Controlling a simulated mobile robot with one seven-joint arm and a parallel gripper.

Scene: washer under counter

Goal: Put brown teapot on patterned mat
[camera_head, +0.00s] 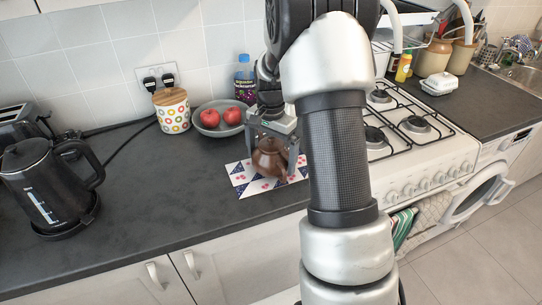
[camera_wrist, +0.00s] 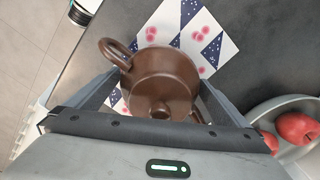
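The brown teapot (camera_head: 268,160) is upright over the patterned mat (camera_head: 243,187), between the fingers of my gripper (camera_head: 271,158). In the wrist view the teapot (camera_wrist: 163,78) sits between both fingers of my gripper (camera_wrist: 161,82), which appear to press on its opposite sides; its handle points to the upper left. The patterned mat (camera_wrist: 222,58), white with dark blue triangles and pink spots, lies under and beyond it. I cannot tell whether the teapot's base touches the mat. My arm hides the mat's right end in the head view.
A grey bowl (camera_head: 205,127) with red apples (camera_head: 232,116) stands close behind the mat. A dotted canister (camera_head: 172,112) and a dark bottle (camera_head: 245,84) stand near the wall. A black kettle (camera_head: 45,185) is at left, a gas stove (camera_head: 425,150) at right. Counter left of the mat is clear.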

